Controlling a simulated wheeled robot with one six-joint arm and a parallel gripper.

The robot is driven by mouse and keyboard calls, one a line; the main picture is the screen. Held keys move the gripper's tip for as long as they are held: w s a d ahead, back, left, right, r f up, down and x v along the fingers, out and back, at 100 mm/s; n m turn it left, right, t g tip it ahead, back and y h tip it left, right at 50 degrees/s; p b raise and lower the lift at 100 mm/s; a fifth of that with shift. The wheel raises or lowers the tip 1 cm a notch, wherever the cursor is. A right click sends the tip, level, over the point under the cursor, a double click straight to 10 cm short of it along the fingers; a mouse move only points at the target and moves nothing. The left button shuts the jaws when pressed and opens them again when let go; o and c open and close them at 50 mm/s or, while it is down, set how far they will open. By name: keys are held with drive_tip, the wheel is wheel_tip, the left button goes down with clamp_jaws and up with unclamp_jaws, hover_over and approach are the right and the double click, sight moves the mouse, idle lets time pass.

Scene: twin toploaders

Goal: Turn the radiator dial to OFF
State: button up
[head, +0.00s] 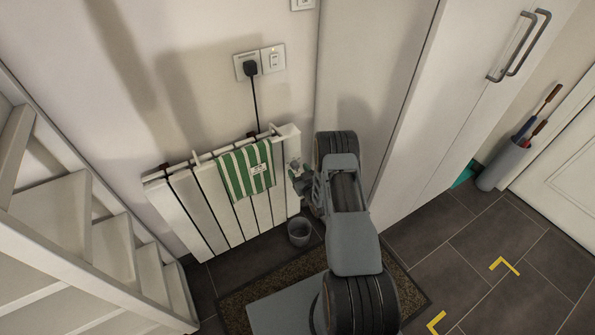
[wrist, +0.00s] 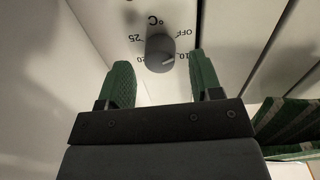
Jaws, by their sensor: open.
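The dial (wrist: 160,48) is a dark grey round knob on a white panel in the wrist view. The markings 20, 25, °C, OFF and 10 surround it. A pale mark on the knob points to the lower right, towards 10. OFF is at its upper right. My gripper (wrist: 160,62) is open, with one green finger on each side of the dial in the picture. I cannot tell whether either finger touches it. In the head view my gripper (head: 299,176) is at the right end of the white radiator (head: 205,212); the dial is not clear there.
A green striped towel (head: 246,170) hangs over the radiator. A plug with a cable is in the wall socket (head: 247,67) above. A small grey bucket (head: 299,231) stands on the floor below. White stairs (head: 60,215) are at the left, a tall white cupboard (head: 440,110) at the right.

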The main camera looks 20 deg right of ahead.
drive_tip(key=shift+w, duration=0.6)
drive_tip(key=c, duration=0.9)
drive_tip(key=shift+f+n+b, duration=0.25)
drive_tip(key=shift+n+b, duration=0.05)
drive_tip(key=shift+b, duration=0.4)
drive_tip(key=shift+n+b, duration=0.3)
drive_tip(key=shift+b, duration=0.15)
drive_tip(key=shift+r+n, duration=0.25)
drive_tip(key=shift+n, duration=0.05)
